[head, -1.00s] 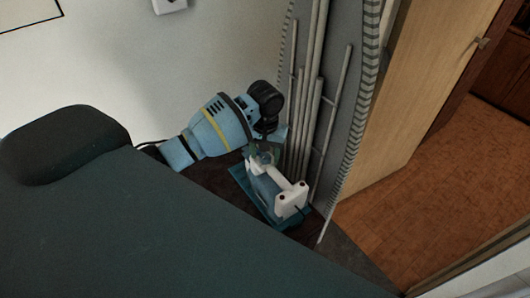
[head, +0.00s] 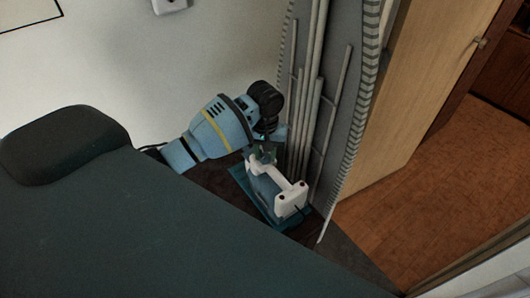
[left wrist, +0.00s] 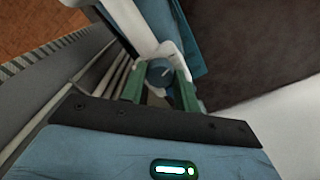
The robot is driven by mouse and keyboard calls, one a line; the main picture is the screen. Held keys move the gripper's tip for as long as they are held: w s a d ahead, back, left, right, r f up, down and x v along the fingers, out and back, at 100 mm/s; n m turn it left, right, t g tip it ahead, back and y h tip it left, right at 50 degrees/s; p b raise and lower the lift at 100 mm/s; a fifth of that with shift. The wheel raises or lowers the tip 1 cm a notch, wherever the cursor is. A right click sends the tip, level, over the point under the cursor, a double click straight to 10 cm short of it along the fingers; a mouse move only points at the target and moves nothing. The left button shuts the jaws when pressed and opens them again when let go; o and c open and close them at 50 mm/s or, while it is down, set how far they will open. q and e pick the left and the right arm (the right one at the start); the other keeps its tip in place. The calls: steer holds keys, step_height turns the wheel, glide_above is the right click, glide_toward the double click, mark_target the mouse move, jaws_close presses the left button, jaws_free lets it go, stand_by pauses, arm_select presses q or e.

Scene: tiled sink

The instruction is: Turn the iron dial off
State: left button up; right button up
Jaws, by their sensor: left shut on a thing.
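The iron (head: 291,204), blue with a white handle, stands on a teal base (head: 240,178) on a dark surface in the head view. In the left wrist view its white body (left wrist: 128,20) runs down to a round blue-grey dial (left wrist: 158,72). My left gripper (head: 263,154) is at the far end of the iron. In the left wrist view its green fingers (left wrist: 159,88) stand on either side of the dial and are shut on it. The dial's markings cannot be read. My right gripper is not in view.
A grey ironing board (head: 335,70) with light tubular legs (head: 303,110) stands upright just right of the iron. A wooden door (head: 405,90) is beyond it. A dark green padded surface (head: 150,230) fills the lower left. A white wall (head: 120,70) is behind.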

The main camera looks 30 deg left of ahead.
mark_target(265, 156)
arm_select(q)
steer(key=n, duration=0.4)
steer(key=shift+d, duration=0.1)
steer(key=shift+n, duration=1.9)
steer(key=shift+w, duration=0.1)
steer(key=o, duration=1)
steer(key=shift+r, duration=0.15)
step_height(265, 156, up, 6)
steer(key=shift+f, duration=0.1)
steer(key=shift+r, duration=0.9)
